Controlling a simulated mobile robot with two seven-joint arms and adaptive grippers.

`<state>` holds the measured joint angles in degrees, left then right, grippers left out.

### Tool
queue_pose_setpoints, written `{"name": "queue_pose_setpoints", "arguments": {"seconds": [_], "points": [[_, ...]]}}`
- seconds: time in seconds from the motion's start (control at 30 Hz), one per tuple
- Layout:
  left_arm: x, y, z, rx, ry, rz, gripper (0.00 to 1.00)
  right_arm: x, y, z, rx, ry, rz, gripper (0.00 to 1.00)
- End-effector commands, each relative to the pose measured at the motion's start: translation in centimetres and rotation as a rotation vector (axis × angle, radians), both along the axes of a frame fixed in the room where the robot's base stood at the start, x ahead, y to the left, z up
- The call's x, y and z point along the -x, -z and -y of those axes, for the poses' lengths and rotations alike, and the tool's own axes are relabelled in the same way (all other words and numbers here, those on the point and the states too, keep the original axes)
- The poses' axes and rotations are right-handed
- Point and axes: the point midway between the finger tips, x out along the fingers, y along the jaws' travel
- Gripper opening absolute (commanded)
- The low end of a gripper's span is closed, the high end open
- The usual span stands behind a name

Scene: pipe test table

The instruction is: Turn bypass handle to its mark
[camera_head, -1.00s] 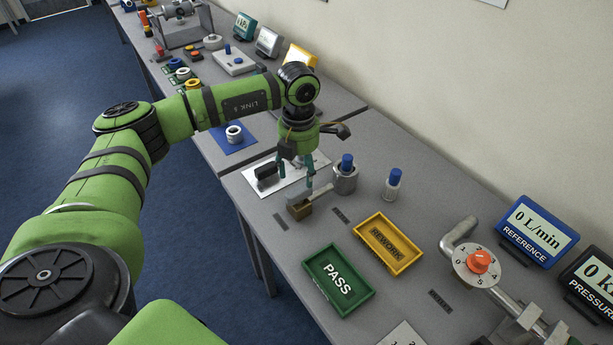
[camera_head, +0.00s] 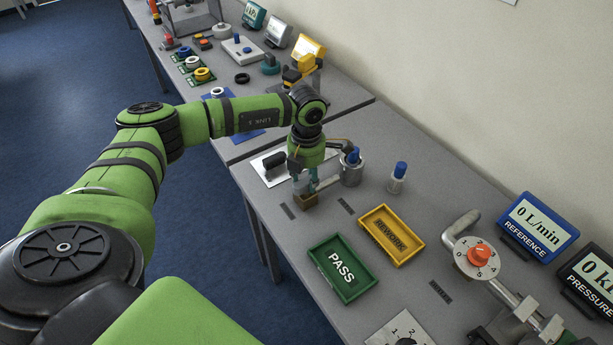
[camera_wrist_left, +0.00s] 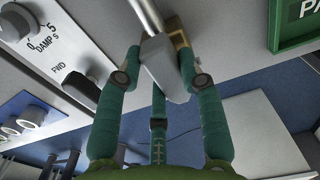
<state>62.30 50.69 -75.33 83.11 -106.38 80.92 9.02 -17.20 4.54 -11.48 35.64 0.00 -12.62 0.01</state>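My left gripper (camera_head: 305,188) is low over the table, at a grey metal tool with a brown block (camera_head: 310,201) under its end. In the left wrist view the tool's grey head (camera_wrist_left: 165,62) and rod lie between my teal fingers (camera_wrist_left: 160,85); I cannot tell if both fingers press on it. A round dial with an orange-red knob (camera_head: 479,255) sits on the pipe at the right, with numbers around it. A second numbered plate (camera_head: 402,330) is partly cut off at the bottom edge. I cannot tell which part is the bypass handle. My right gripper is not in view.
A metal cylinder (camera_head: 351,174) with a blue top and a blue-capped bottle (camera_head: 397,178) stand right of my left gripper. A green PASS tray (camera_head: 318,246) and yellow REWORK tray (camera_head: 412,257) lie in front. Display boxes (camera_head: 537,228) line the right side.

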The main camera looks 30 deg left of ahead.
Motion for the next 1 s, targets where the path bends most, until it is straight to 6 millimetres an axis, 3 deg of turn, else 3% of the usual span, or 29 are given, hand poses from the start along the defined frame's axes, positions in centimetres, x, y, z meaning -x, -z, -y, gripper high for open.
{"name": "queue_pose_setpoints", "arguments": {"seconds": [0.13, 0.47, 1.0], "points": [[0.0, 0.0, 0.0, 0.000, -0.008, 0.000, 0.05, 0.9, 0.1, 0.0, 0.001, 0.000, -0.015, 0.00], [0.0, 0.1, -0.1, 0.001, -0.139, 0.000, 0.05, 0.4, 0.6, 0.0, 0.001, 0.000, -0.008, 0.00], [0.3, 0.1, -0.5, 0.002, -0.631, 0.001, 0.05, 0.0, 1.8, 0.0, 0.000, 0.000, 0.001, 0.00]]}}
